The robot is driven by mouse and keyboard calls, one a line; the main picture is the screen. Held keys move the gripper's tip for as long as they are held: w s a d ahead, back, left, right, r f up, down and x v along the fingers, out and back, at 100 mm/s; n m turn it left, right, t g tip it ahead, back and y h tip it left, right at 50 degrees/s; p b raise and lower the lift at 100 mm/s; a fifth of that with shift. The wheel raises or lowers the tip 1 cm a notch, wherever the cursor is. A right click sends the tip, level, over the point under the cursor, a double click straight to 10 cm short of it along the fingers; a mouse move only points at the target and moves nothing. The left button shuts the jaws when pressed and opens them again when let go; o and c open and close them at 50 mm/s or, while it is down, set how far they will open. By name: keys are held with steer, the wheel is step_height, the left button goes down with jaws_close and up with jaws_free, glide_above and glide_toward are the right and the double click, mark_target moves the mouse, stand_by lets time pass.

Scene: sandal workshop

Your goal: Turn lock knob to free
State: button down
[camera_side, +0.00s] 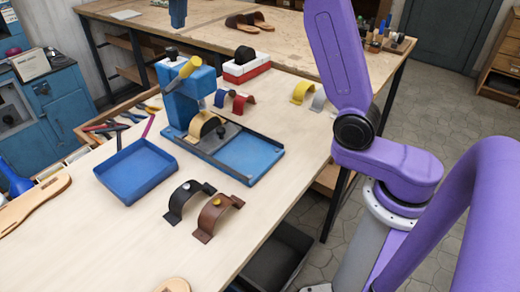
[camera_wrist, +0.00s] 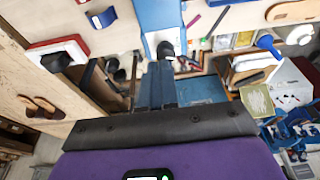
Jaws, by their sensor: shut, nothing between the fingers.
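A blue press (camera_side: 187,98) stands at the back of the near bench, with a yellow-handled lever (camera_side: 188,68) and a black knob (camera_side: 171,53) on top; I take this for the lock knob. In the wrist view the black knob (camera_wrist: 166,49) shows just beyond my fingertips, against the blue press body (camera_wrist: 160,15). My gripper (camera_side: 178,22) is at the top edge of the side view, above the knob and apart from it. Its blue fingers (camera_wrist: 160,66) are together and empty in the wrist view. Which way the knob is turned cannot be told.
An empty blue tray (camera_side: 137,175) lies to the left. A red-and-white box (camera_side: 246,70) with a black knob stands behind. Brown and black straps (camera_side: 215,215) lie in front.

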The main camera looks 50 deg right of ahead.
steer(key=shift+w+a+f, duration=0.1)
steer(key=shift+a+f, duration=0.1)
steer(key=shift+f, duration=0.9)
steer(key=shift+a+f, duration=0.25)
steer(key=shift+f, duration=0.8)
steer(key=shift+w+a+f, duration=0.1)
steer(key=shift+a+f, duration=0.1)
steer(key=shift+f, duration=0.9)
steer(key=shift+d, duration=0.35)
steer(key=shift+s, duration=0.1)
steer(key=shift+s+r, duration=0.1)
steer(key=shift+s, duration=0.2)
step_height(320, 180, up, 6)
steer(key=shift+a+f, duration=0.1)
